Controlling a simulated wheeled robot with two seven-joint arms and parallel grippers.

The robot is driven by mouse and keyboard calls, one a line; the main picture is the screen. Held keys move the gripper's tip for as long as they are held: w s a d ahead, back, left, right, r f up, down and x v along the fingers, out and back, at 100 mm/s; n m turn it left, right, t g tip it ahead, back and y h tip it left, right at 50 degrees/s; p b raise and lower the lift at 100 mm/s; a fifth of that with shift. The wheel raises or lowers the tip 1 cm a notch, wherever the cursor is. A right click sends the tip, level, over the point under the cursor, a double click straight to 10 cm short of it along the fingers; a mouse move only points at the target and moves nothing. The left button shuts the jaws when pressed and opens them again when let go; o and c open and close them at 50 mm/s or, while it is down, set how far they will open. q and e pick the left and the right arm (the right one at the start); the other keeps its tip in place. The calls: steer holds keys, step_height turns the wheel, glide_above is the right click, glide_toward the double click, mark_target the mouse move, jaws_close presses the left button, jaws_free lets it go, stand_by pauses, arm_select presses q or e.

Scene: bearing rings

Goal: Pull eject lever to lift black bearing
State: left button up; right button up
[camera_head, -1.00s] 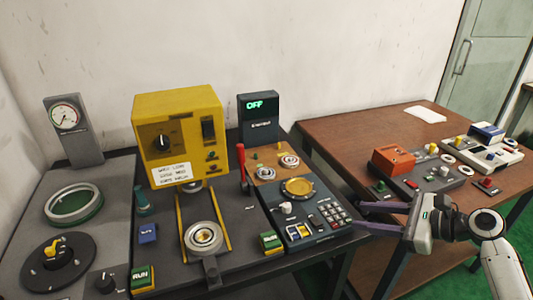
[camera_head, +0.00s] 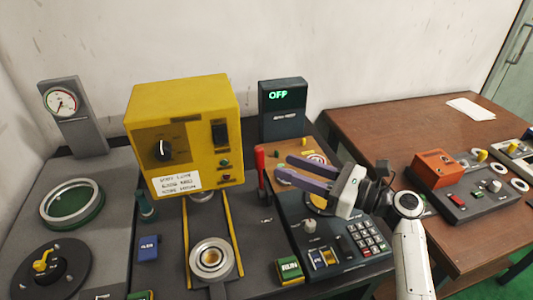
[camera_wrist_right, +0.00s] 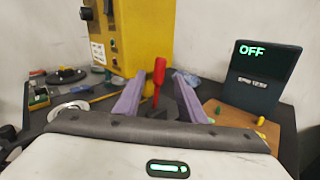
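The red-handled lever (camera_head: 260,163) stands upright on the dark bench, right of the yellow machine. In the right wrist view the red lever (camera_wrist_right: 158,75) stands between the two purple fingers, farther ahead of them. My right gripper (camera_head: 283,172) is open and empty, its fingers pointing left toward the lever, apart from it. It also shows in the right wrist view (camera_wrist_right: 155,92). A metal bearing ring (camera_head: 211,258) with a brassy centre sits at the front end of the yellow rails. I cannot make out a black bearing. My left gripper is not in view.
The yellow machine (camera_head: 185,130) stands left of the lever. A dark display reading OFF (camera_head: 282,108) stands behind the gripper. A keypad panel (camera_head: 340,243) lies below my right gripper. A green RUN button (camera_head: 289,269) sits at the front. An orange box (camera_head: 436,169) is on the brown table.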

mark_target(261, 175)
steer(key=x, duration=0.7)
steer(key=shift+w+a, duration=0.1)
steer(key=shift+f, duration=0.1)
jaws_close()
